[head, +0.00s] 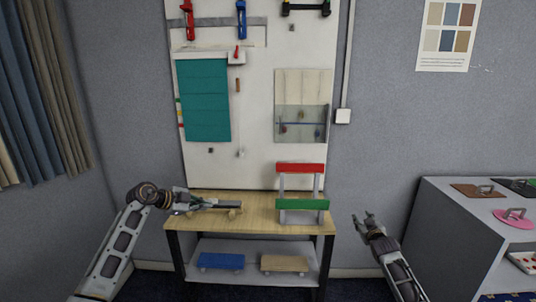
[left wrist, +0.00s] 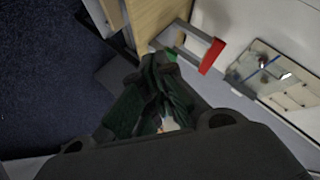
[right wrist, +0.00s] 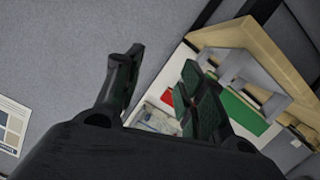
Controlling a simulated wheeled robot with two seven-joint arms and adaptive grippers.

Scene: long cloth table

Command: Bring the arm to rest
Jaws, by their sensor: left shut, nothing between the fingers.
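My left gripper (head: 190,200) reaches in over the left part of a small wooden bench (head: 255,222). Its fingers are closed together in the left wrist view (left wrist: 165,95), with nothing held. A grey bar with tan pieces (head: 222,207) lies by its tips in the head view; I cannot tell whether they touch. My right gripper (head: 364,219) hangs in the air to the right of the bench. Its fingers stand apart and empty, also in the right wrist view (right wrist: 160,85).
A stand with a red top board (head: 300,168) and green lower board (head: 302,204) is on the bench's right side. A white panel (head: 255,165) rises behind. A grey cabinet (head: 450,235) stands at the right.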

